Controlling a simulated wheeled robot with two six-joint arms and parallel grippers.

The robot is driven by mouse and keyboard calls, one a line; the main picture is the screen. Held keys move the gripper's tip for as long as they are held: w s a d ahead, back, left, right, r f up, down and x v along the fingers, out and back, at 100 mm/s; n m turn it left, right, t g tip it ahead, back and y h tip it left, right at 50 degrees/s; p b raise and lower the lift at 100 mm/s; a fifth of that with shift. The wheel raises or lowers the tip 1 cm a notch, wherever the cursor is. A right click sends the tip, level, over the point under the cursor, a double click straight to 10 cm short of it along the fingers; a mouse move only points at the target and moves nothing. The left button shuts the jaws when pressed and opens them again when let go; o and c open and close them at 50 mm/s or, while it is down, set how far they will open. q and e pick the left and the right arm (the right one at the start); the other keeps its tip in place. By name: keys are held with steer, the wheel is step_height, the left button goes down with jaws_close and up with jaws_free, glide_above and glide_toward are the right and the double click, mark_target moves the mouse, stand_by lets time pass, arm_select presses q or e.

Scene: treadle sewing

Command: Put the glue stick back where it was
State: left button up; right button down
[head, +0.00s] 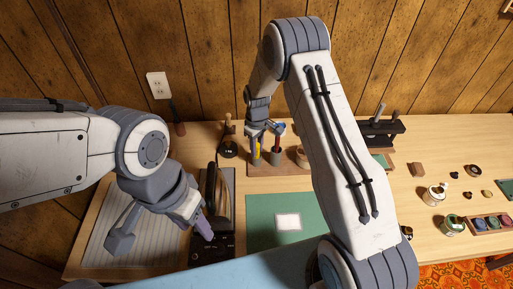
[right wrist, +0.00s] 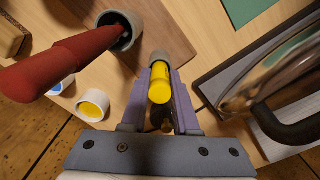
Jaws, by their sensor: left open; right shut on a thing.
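The yellow glue stick (right wrist: 160,84) is between the purple fingers of my right gripper (right wrist: 160,90), which is shut on it. Its far end meets a round grey cup (right wrist: 174,58); how deep it sits inside cannot be told. In the head view the glue stick (head: 257,151) shows as a small yellow piece below my right gripper (head: 258,133), over the left end of the wooden holder (head: 294,170). My left gripper (head: 163,236) is open and empty, above the left side of the table near the black iron.
A red-handled tool (right wrist: 70,65) stands in the neighbouring cup (right wrist: 122,28), close to my right gripper. The iron (right wrist: 290,100) lies on the other side, on a grey-edged board. A green mat (head: 262,220) with a white piece lies in front of the holder.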

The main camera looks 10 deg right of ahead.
steer(key=shift+f, duration=0.2)
steer(key=c, duration=0.7)
jaws_free()
steer(key=shift+r, duration=0.15)
